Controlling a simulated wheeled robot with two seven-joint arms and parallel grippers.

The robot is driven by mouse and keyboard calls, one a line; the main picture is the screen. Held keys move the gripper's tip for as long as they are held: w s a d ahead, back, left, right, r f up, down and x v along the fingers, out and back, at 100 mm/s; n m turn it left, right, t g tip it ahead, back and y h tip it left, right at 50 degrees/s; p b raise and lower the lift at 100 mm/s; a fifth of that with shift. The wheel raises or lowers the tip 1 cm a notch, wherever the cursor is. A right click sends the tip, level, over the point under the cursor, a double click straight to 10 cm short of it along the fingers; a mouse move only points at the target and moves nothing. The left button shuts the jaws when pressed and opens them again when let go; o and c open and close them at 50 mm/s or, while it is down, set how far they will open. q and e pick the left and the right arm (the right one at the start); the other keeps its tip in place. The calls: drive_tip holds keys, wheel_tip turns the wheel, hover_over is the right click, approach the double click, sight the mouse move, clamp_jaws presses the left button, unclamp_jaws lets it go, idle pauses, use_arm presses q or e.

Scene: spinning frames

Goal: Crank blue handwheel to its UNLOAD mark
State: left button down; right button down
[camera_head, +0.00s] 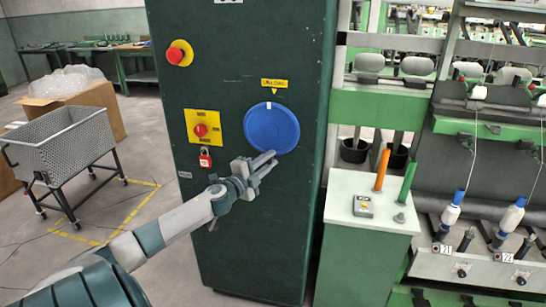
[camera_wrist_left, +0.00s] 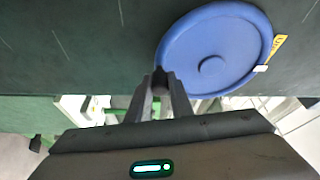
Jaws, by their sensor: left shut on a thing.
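The blue handwheel (camera_head: 272,128) is a round disc on the front of a dark green cabinet; it fills the upper middle of the left wrist view (camera_wrist_left: 205,62). A yellow UNLOAD label (camera_head: 274,83) with a small pointer sits just above it and shows at the wheel's right edge in the wrist view (camera_wrist_left: 279,43). A white mark (camera_wrist_left: 261,69) lies on the rim close to the label. My left gripper (camera_head: 268,161) is at the wheel's lower edge. Its fingers are shut on a dark crank knob (camera_wrist_left: 159,76), mostly hidden by them. My right gripper is out of view.
The cabinet (camera_head: 240,220) also carries a red mushroom button (camera_head: 178,54), a red switch on a yellow plate (camera_head: 200,129) and a red padlock (camera_head: 205,158). A wire cart (camera_head: 65,140) stands left. A pale-topped green stand (camera_head: 345,200) and spinning machinery are right.

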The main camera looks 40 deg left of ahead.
use_arm(q)
drive_tip(key=shift+s+a, duration=0.1)
drive_tip(key=shift+a, duration=0.05)
idle(0.3)
drive_tip(key=c, duration=1.6)
unclamp_jaws()
drive_tip(key=shift+s, duration=0.1)
drive_tip(key=shift+s+f, duration=0.1)
drive_tip(key=shift+s+d+f+b, duration=0.1)
drive_tip(key=shift+s+d+b, duration=0.5)
drive_tip(key=shift+s, duration=2.2)
drive_tip(key=shift+s+d+f+b, duration=0.2)
drive_tip(key=shift+s+b, duration=0.55)
drive_tip(key=shift+s, duration=2.1)
drive_tip(key=shift+s+d+r+b, duration=0.1)
drive_tip(key=shift+s+d+b, duration=0.5)
drive_tip(key=shift+s, duration=2.2)
